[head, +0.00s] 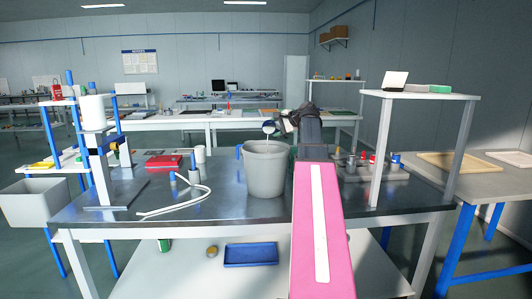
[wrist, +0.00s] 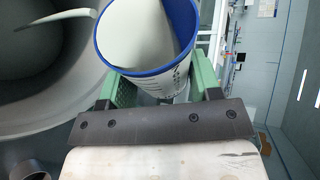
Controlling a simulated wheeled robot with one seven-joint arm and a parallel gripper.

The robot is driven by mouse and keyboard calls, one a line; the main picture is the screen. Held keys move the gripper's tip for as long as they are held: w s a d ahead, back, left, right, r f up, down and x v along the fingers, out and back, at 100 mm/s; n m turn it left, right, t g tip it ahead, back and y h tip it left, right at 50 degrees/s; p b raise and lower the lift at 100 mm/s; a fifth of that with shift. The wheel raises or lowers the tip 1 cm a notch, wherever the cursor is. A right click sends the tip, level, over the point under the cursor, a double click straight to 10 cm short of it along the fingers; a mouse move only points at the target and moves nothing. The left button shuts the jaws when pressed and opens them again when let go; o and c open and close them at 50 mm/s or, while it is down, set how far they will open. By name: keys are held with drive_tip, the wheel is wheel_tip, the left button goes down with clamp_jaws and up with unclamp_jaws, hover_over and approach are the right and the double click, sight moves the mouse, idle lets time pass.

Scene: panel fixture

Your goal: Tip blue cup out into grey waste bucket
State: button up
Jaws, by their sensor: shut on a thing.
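The blue cup is white outside with a blue rim (wrist: 186,62); in the head view the cup (head: 269,127) is small and looks tilted to the left. My gripper (head: 279,126) is shut on it, above the back right of the grey waste bucket (head: 265,175). In the wrist view the green fingers of my gripper (wrist: 163,88) sit on both sides of the cup, and its pale inside shows. The bucket's open inside (wrist: 30,75) is beside the cup there. A pale strip (wrist: 60,17) crosses the bucket; I cannot tell whether it is liquid.
The bucket stands on a dark bench (head: 225,205). Left of it are a white hose (head: 180,207), a white cup (head: 200,154) and a stand with a white cylinder (head: 93,112). A raised shelf (head: 420,95) and a block with coloured knobs (head: 375,170) are on the right.

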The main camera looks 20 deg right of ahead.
drive_tip(key=shift+s+a+f+n+t, duration=0.3)
drive_tip(key=shift+s+a+n+t, duration=0.25)
drive_tip(key=shift+s, duration=0.2)
idle(1.3)
drive_tip(key=shift+s+a+r+n+t+h+p, duration=0.25)
drive_tip(key=shift+r+n+t+h+p, duration=0.15)
drive_tip(key=shift+n+p, duration=0.15)
idle(1.5)
